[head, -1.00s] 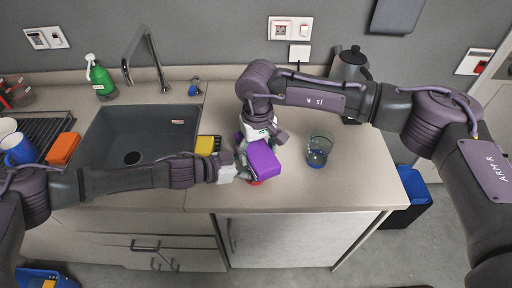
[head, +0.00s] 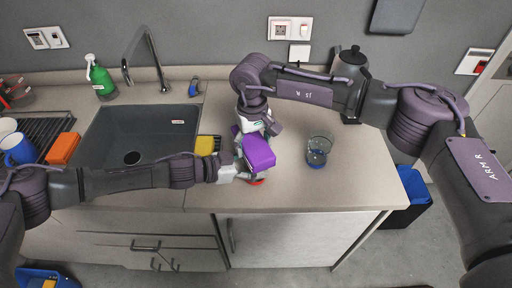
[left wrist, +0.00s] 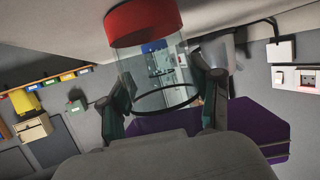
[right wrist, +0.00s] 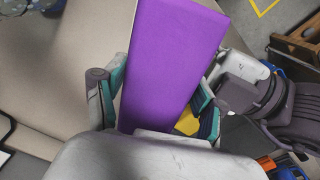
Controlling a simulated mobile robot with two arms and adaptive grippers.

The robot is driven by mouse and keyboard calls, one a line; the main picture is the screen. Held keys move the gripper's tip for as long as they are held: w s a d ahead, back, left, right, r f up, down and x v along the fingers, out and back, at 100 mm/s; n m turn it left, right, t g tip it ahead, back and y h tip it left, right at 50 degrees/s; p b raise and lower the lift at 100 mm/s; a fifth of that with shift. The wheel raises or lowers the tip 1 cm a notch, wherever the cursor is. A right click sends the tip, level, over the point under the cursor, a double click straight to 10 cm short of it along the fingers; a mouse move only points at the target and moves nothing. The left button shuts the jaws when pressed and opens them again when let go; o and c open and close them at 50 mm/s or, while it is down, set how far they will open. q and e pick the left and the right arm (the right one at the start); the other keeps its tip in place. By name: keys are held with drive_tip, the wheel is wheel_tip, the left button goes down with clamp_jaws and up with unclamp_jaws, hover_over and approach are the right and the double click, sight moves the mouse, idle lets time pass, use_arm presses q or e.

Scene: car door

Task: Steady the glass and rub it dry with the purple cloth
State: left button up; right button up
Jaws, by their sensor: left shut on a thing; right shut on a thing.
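The cloth also shows in the right wrist view (right wrist: 172,60) and beside the glass in the left wrist view (left wrist: 258,125). I cannot tell whether cloth and glass touch.
A yellow sponge (head: 205,146) lies by the sink (head: 140,135) on the left. A kettle (head: 350,65) stands at the back; the counter's front right is clear.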

sight(260, 153)
drive_tip(key=shift+w+a, duration=0.15)
drive_tip(key=shift+w, duration=0.15)
drive_tip(key=shift+s+d, duration=0.3)
drive_tip(key=shift+s, duration=0.35)
drive_tip(key=shift+s+d, duration=0.3)
drive_tip(key=shift+s, duration=0.4)
drive_tip(key=shift+s+d, duration=0.3)
drive_tip(key=shift+s, duration=0.35)
drive_tip(key=shift+w+a, duration=0.3)
drive_tip(key=shift+w, duration=0.35)
drive_tip(key=shift+w+a, duration=0.3)
drive_tip(key=shift+w, duration=0.35)
drive_tip(key=shift+w+a, duration=0.3)
drive_tip(key=shift+w, duration=0.35)
drive_tip(key=shift+s+d, duration=0.3)
drive_tip(key=shift+s, duration=0.35)
drive_tip(key=shift+s+d, duration=0.35)
drive_tip(key=shift+s, duration=0.35)
drive_tip(key=shift+s+d, duration=0.3)
drive_tip(key=shift+s, duration=0.35)
drive_tip(key=shift+r, duration=3.55)
use_arm(q)
drive_tip(key=o, duration=1.4)
